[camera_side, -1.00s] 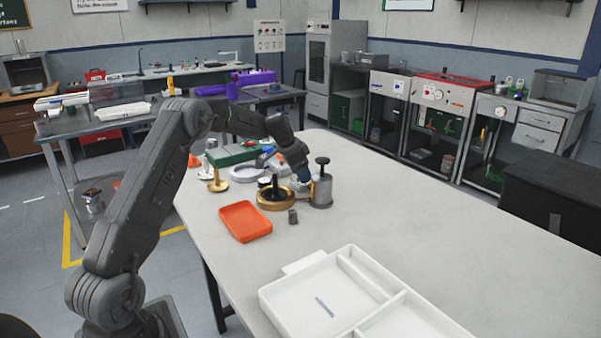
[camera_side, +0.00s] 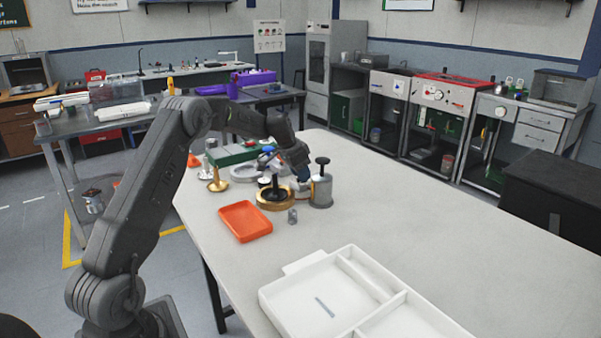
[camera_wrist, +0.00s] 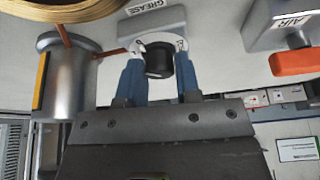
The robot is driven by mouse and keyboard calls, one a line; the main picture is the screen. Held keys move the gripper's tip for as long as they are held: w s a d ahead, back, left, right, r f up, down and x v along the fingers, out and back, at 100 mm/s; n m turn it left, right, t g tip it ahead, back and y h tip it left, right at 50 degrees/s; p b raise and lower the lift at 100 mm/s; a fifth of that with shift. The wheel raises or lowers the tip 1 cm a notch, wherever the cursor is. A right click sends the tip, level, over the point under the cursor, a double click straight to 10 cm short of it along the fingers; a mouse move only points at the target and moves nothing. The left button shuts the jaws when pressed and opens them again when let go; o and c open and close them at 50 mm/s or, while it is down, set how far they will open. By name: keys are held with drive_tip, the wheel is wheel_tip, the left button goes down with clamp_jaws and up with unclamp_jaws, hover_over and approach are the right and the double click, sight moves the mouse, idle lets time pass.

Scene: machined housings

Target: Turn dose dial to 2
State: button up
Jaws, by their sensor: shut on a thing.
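The dose dial (camera_wrist: 151,45) is a white disc with dark marks and a round black knob (camera_wrist: 159,62). It sits on the front of a grey block labelled GREASE (camera_wrist: 153,20). In the wrist view, the blue fingers of my gripper (camera_wrist: 158,66) stand on both sides of the knob and are shut on it. The knob hides part of the disc, and I cannot read which number it points to. In the side view, my gripper (camera_side: 303,174) reaches down just left of a grey cylinder with a black plunger (camera_side: 321,188).
A brass ring (camera_side: 275,200) around a black part stands just left of the dial. A small grey cylinder (camera_side: 292,216), an orange tray (camera_side: 245,220) and a white divided tray (camera_side: 295,295) are nearer. The table's right side is clear.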

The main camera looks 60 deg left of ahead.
drive_tip(key=n+y, duration=0.1)
drive_tip(key=n, duration=0.2)
idle(0.4)
drive_tip(key=o, duration=0.9)
drive_tip(key=shift+o, duration=0.2)
drive_tip(key=v, duration=1.4)
drive_tip(key=shift+w+d+f, duration=0.1)
drive_tip(key=shift+d, duration=0.05)
